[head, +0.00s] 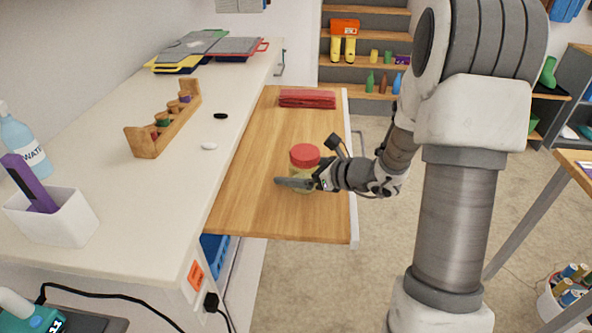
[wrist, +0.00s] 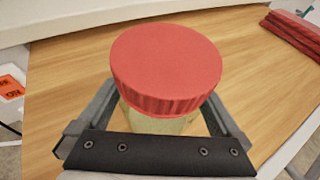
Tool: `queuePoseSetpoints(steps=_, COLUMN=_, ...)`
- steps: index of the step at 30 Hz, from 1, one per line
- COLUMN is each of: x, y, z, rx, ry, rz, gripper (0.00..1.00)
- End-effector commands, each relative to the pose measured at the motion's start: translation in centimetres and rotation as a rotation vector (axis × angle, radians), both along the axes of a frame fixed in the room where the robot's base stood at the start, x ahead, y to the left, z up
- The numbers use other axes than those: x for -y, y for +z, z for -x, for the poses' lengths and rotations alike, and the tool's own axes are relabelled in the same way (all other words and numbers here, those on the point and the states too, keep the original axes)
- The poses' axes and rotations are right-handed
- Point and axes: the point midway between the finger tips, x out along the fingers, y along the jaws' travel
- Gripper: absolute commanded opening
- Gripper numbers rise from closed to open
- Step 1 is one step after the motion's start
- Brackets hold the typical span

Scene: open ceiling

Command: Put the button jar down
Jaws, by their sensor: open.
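The button jar (head: 304,157) has a red lid and a pale yellowish body, and it stands upright on the wooden pull-out board. In the wrist view its red lid (wrist: 166,66) fills the middle, with part of the pale body below it. My gripper (head: 299,184) is at the jar from the right, with its fingers on either side of the body below the lid. The wrist view shows the fingers (wrist: 160,122) spread around the jar. The fingertips and the jar's base are partly hidden.
The wooden board (head: 255,205) is clear around the jar, with folded red cloth (head: 307,98) at its far end. The white counter (head: 180,190) on the left holds a wooden rack (head: 165,119), a white holder (head: 52,222) and a bottle (head: 22,140). Shelves stand behind.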

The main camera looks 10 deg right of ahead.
Motion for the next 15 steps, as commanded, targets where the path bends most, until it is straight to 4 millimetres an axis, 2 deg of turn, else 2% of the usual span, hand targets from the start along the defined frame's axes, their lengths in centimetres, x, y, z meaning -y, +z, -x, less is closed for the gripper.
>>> queuePoseSetpoints(steps=5, x=0.6, y=0.8, z=0.5, rx=0.001, ry=-0.003, rz=0.001, gripper=1.00)
queuePoseSetpoints(steps=15, x=5.1, y=3.6, z=5.4, rx=0.001, ry=-0.005, rz=0.001, gripper=1.00)
